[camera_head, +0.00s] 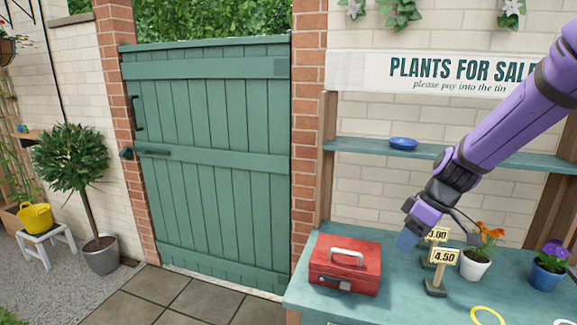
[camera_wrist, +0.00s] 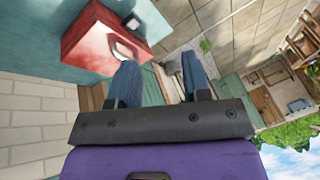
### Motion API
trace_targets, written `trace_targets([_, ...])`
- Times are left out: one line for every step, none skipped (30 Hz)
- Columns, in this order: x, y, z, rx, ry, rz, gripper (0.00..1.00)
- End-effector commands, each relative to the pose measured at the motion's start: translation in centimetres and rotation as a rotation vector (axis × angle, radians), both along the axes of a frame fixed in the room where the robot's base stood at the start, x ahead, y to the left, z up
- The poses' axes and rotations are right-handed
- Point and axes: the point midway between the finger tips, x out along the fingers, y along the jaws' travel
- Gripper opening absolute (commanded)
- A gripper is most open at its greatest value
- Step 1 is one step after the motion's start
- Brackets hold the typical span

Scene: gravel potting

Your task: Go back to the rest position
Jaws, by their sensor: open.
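My gripper (camera_head: 408,239) hangs over the table at the end of my purple arm, just right of the red cash box (camera_head: 345,265) and above it. Its two blue fingers stand apart in the wrist view (camera_wrist: 160,76), with nothing between them. The cash box, with a pale handle on its lid, also shows at the upper left of the wrist view (camera_wrist: 105,38). The lid looks shut.
The green table (camera_head: 400,303) holds two price signs, one reading 4.50 (camera_head: 443,258), an orange-flowered pot (camera_head: 476,266), a purple-flowered pot (camera_head: 547,277) and a yellow ring (camera_head: 487,315). Above is a shelf (camera_head: 360,145) with a blue dish (camera_head: 403,143). A green gate (camera_head: 215,165) stands left.

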Motion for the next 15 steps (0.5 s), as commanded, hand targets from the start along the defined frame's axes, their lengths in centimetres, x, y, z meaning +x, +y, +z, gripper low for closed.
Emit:
trace_targets([-0.9, 0.1, 1.2, -0.037, -0.004, -0.022, 0.44])
trace_targets([-1.3, 0.1, 1.8, -0.057, -0.005, -0.039, 0.44])
trace_targets([-1.9, 0.0, 2.5, -0.082, -0.005, -0.064, 0.44])
trace_targets([-2.4, 0.0, 3.1, -0.099, -0.006, -0.083, 0.44])
trace_targets([-2.9, -0.1, 3.6, -0.117, -0.008, -0.102, 0.44])
trace_targets([-3.6, -0.1, 4.4, -0.139, -0.012, -0.128, 0.44])
trace_targets([-4.1, -0.2, 5.0, -0.155, -0.014, -0.148, 0.44])
trace_targets([-4.7, -0.2, 5.5, -0.169, -0.018, -0.168, 0.44])
trace_targets([-5.4, -0.3, 6.3, -0.188, -0.023, -0.197, 0.44])
trace_targets([-5.9, -0.4, 6.9, -0.201, -0.03, -0.219, 0.44])
trace_targets([-6.4, -0.4, 7.4, -0.213, -0.036, -0.241, 0.44])
trace_targets([-7.2, -0.5, 8.2, -0.229, -0.043, -0.271, 0.44])
trace_targets([-7.8, -0.6, 8.7, -0.238, -0.05, -0.294, 0.44])
trace_targets([-8.3, -0.7, 9.2, -0.248, -0.056, -0.318, 0.44])
trace_targets([-9.1, -0.8, 9.9, -0.258, -0.066, -0.349, 0.44])
